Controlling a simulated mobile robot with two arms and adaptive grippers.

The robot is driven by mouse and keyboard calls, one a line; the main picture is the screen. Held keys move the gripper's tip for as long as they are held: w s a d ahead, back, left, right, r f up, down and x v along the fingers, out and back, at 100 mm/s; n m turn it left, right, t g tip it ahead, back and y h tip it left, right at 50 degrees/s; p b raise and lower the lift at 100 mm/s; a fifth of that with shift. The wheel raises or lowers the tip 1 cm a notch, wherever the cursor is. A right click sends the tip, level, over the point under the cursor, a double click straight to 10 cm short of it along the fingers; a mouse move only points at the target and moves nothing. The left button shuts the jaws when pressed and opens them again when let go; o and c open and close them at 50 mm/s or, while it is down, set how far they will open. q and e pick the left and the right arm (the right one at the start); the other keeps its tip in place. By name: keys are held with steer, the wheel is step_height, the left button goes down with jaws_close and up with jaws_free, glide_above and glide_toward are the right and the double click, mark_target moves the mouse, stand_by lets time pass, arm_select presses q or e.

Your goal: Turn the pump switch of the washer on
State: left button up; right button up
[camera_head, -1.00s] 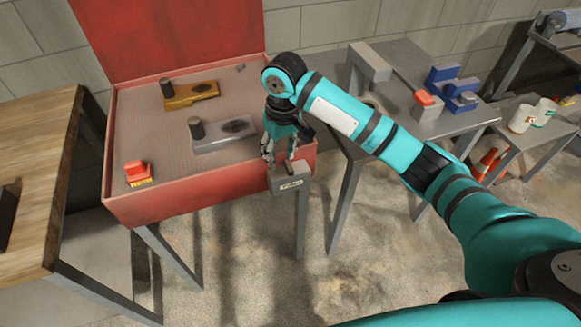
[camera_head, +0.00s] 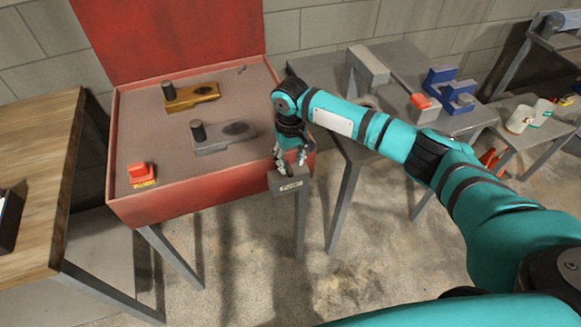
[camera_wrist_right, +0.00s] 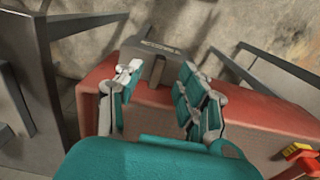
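The red washer (camera_head: 170,209) is an open-lidded basin on legs. Its grey pump switch box (camera_head: 290,186), labelled PUMP, is fixed to the front right corner; the box also shows in the right wrist view (camera_wrist_right: 150,66). My right gripper (camera_head: 291,160) is directly above the box, pointing down. In the right wrist view its two fingers (camera_wrist_right: 160,72) are spread apart, with the top of the box seen between and beyond them. My left gripper is not in view.
A gold part (camera_head: 192,96) and a grey part (camera_head: 222,138) lie in the washer. A wooden table (camera_head: 38,170) stands left; a grey table (camera_head: 398,68) with blue and grey parts stands right.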

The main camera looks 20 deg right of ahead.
mark_target(291, 171)
steer(key=shift+f, duration=2.3)
steer(key=shift+c, duration=0.2)
jaws_close()
